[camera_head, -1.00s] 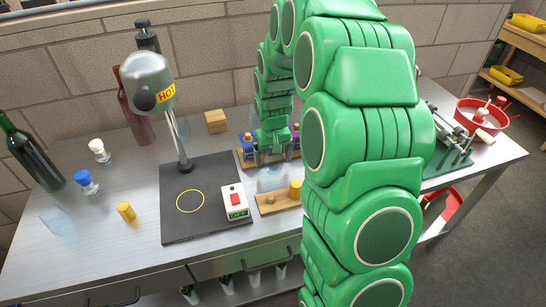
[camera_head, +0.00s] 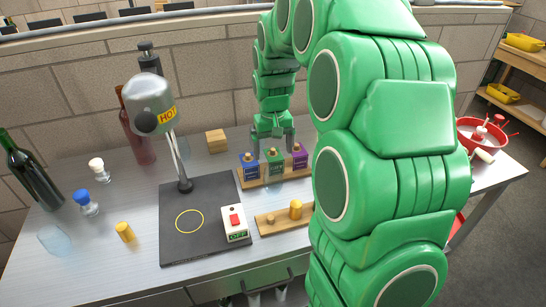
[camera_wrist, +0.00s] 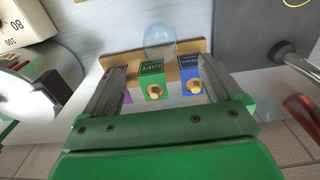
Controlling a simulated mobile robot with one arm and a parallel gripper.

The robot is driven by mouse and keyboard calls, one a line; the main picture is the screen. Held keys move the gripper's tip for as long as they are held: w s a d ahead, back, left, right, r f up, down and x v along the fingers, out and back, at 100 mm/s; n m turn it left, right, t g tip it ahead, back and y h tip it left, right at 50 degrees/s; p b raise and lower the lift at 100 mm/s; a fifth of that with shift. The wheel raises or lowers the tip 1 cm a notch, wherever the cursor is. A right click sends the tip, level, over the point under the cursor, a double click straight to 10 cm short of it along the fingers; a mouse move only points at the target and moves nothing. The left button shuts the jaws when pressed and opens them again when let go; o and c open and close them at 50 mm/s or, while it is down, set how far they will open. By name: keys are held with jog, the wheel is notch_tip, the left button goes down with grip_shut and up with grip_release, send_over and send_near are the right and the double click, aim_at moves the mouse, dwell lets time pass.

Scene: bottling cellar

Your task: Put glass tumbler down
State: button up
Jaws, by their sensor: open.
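My gripper (camera_head: 272,132) is open and empty, raised above the back row of boxes in the head view. In the wrist view its two fingers (camera_wrist: 160,88) are spread, with nothing between them but the boxes lower down. A clear, pale blue glass tumbler (camera_wrist: 160,36) shows faintly in the wrist view, beside the wooden rack and apart from the fingers. I cannot make it out clearly in the head view. Another pale blue clear glass (camera_head: 54,239) is at the table's left front.
A wooden rack (camera_head: 246,185) holds blue, green and purple boxes. In front are a small board (camera_head: 262,229) with a yellow knob and a switch box (camera_head: 235,223). A HOT lamp (camera_head: 150,103) overhangs a black mat (camera_head: 176,250). Bottles (camera_head: 30,170) stand left.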

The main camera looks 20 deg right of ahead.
jog(key=s+a+r, duration=0.1)
jog(key=s, duration=1.1)
jog(key=s+a+r+g, duration=0.1)
jog(key=s+a+r, duration=0.1)
jog(key=s, duration=1)
jog(key=s+a+r, duration=0.1)
jog(key=s+r, duration=0.1)
jog(key=s, duration=1)
jog(key=shift+a+r+g, duration=0.25)
jog(key=shift+a+g, duration=0.15)
jog(key=shift+s+f, duration=0.1)
jog(key=shift+s, duration=0.4)
jog(key=c, duration=0.3)
